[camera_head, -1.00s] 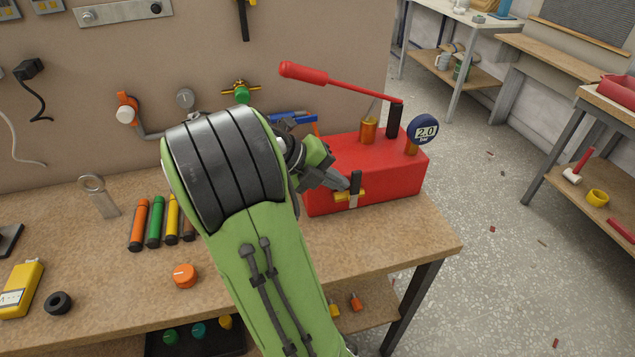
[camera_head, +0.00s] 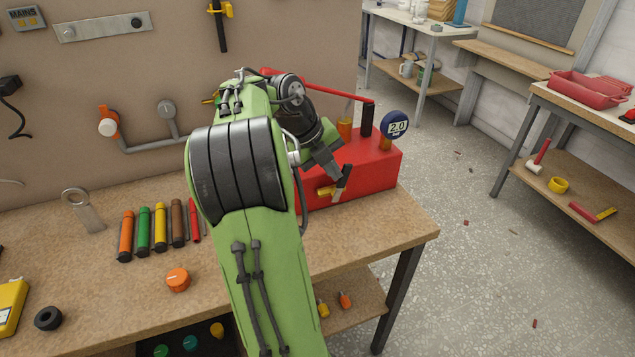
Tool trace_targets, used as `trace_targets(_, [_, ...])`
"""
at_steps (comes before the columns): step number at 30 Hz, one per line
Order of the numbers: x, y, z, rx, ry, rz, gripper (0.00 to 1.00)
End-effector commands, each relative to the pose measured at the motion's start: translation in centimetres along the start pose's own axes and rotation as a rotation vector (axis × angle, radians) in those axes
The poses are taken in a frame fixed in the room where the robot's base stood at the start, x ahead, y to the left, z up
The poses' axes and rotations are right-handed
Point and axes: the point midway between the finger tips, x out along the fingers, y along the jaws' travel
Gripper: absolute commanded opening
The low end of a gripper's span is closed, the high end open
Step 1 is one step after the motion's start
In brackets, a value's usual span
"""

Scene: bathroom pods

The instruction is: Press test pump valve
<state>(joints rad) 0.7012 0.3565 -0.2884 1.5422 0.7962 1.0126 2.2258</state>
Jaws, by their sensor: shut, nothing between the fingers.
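The red test pump (camera_head: 378,165) stands at the right end of the workbench. It has a long red handle (camera_head: 335,88) and a round blue gauge (camera_head: 396,126) reading 2.0. On its front face is a small valve with a yellow body (camera_head: 326,191) and a black lever (camera_head: 343,183), which leans to the right. My gripper (camera_head: 334,174) is shut and empty, pointing down at the lever from the upper left. Its tips overlap the lever in the picture; I cannot tell whether they touch. My arm hides part of the pump's left side.
Several coloured tubes (camera_head: 160,227) and an orange knob (camera_head: 177,280) lie on the workbench (camera_head: 100,270) left of my arm. The floor to the right is open, with another table (camera_head: 590,110) beyond.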

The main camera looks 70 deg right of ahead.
Motion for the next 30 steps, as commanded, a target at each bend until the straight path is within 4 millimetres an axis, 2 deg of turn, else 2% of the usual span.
trace_targets(1, [0.6, -0.8, 0.1, 0.010, 0.001, 0.044, 0.00])
trace_targets(6, [1.4, -2.1, 0.1, 0.009, 0.001, 0.206, 0.00])
trace_targets(19, [3.7, -4.8, 0.2, 0.006, 0.001, 0.619, 0.00])
trace_targets(27, [5.5, -5.6, 0.2, 0.002, 0.003, 0.609, 0.00])
trace_targets(30, [6.5, -6.0, 0.2, 0.006, 0.002, 0.686, 0.00])
